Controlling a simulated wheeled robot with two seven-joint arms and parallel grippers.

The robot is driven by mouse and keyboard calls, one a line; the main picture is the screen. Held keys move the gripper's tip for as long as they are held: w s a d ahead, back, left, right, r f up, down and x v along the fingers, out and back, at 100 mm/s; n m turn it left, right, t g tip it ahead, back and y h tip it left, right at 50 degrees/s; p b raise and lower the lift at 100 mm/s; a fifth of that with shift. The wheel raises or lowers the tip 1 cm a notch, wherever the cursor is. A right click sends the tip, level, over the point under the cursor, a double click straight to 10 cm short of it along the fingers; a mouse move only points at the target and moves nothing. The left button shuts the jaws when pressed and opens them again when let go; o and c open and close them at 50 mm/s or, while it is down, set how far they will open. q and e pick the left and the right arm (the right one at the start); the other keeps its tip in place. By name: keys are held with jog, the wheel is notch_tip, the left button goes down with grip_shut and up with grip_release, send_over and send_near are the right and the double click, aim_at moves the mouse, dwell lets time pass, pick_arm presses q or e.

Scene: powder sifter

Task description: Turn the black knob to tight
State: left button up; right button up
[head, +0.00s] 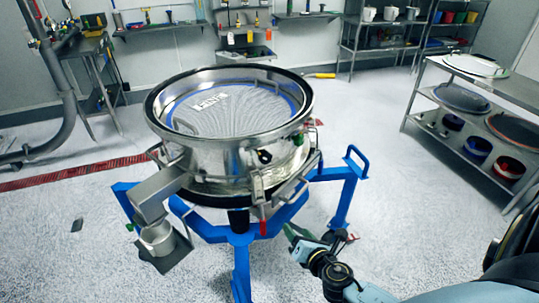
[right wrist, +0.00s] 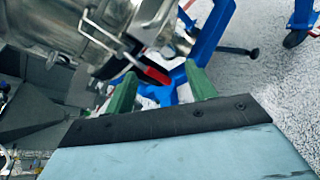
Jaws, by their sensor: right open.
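The round steel sifter (head: 232,150) stands on a blue frame (head: 240,238), with a mesh screen on top. A small black knob (head: 265,157) shows on its side wall, facing me. My right gripper (head: 293,232) is low and to the right of the knob, apart from it, beside the blue frame. In the right wrist view its two green fingers (right wrist: 162,86) are spread with nothing held between them. Beyond them a lever with a red grip (right wrist: 154,72) hangs from the sifter. I cannot clearly make out the knob in the right wrist view. My left gripper is not in view.
A steel chute (head: 158,195) sticks out on the sifter's left above a metal cup (head: 157,238). A blue leg with a raised handle (head: 354,163) stands right of the sifter. A shelf cart (head: 480,115) is at the far right. The floor between is clear.

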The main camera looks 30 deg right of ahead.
aim_at(267, 159)
notch_tip(267, 159, up, 15)
jog(key=w+a+n+t+p, duration=0.1)
jog(key=w+n+t+p, duration=0.1)
jog(key=w+n+t, duration=0.3)
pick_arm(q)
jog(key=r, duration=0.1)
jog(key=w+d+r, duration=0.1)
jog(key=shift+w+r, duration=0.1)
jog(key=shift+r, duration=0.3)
pick_arm(e)
jog(key=shift+n+g, duration=0.5)
jog(key=shift+g, duration=0.2)
jog(key=w, duration=0.3)
jog(key=w+d, duration=0.1)
jog(key=w, duration=0.7)
jog(key=shift+d, duration=0.15)
jog(key=c, duration=1)
jog(key=shift+o, duration=0.2)
